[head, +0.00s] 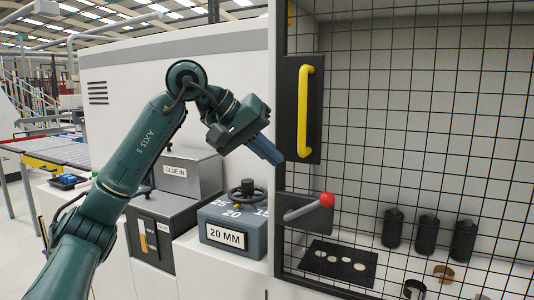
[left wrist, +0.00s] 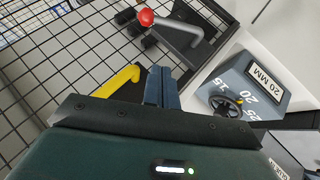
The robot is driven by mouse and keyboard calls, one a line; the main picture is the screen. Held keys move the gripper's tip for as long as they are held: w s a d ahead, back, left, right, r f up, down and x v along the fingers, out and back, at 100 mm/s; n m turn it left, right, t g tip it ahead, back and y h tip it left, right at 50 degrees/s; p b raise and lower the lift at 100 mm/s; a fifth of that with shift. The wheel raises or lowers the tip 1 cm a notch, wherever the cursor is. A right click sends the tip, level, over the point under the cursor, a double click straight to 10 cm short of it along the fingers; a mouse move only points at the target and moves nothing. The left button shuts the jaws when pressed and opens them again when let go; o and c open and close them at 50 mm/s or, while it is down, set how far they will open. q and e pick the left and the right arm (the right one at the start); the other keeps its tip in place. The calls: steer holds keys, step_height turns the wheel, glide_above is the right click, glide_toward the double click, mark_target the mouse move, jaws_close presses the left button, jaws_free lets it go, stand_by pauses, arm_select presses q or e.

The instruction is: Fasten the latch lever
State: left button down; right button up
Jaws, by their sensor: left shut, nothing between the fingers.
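The latch lever (head: 306,208) is a grey arm with a red ball knob at its right end. It is mounted on a dark grey plate at the lower left of the mesh door and slopes up to the right. It also shows in the left wrist view (left wrist: 180,26), past the fingertips. The mesh door (head: 420,120) has a black frame and stands in its opening; whether it is fully closed I cannot tell. My left gripper (head: 279,160) is shut and empty, above and left of the lever, apart from it. In the left wrist view its blue fingers (left wrist: 162,84) are together. My right gripper is not in view.
A yellow handle (head: 305,110) on a black plate is just right of my left gripper. A blue-grey box (head: 220,248) labelled 20 MM with a black handwheel (head: 247,191) stands below. Several black cylinders (head: 427,235) stand behind the mesh.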

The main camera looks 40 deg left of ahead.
mark_target(316, 205)
arm_select(q)
steer(key=x, duration=0.6)
steer(key=d+f, duration=0.2)
steer(key=f, duration=0.1)
steer(key=shift+d+f, duration=0.25)
steer(key=shift+d, duration=0.05)
steer(key=shift+d+f, duration=0.25)
steer(key=shift+d, duration=0.2)
steer(key=shift+w+d+f+p, duration=0.15)
steer(key=shift+d+f+p, duration=0.15)
steer(key=shift+d, duration=0.15)
steer(key=shift+w+d+f+m+g+y, duration=0.1)
steer(key=shift+d+f+m+g+y, duration=0.3)
steer(key=shift+y, duration=0.3)
steer(key=shift+w+d+f, duration=0.1)
steer(key=shift+d+f, duration=0.15)
steer(key=shift+f, duration=0.2)
steer(key=shift+w+d+f, duration=0.1)
steer(key=shift+d+f, duration=0.15)
steer(key=shift+f, duration=0.2)
steer(key=shift+s+f+b, duration=0.1)
steer(key=shift+b, duration=0.2)
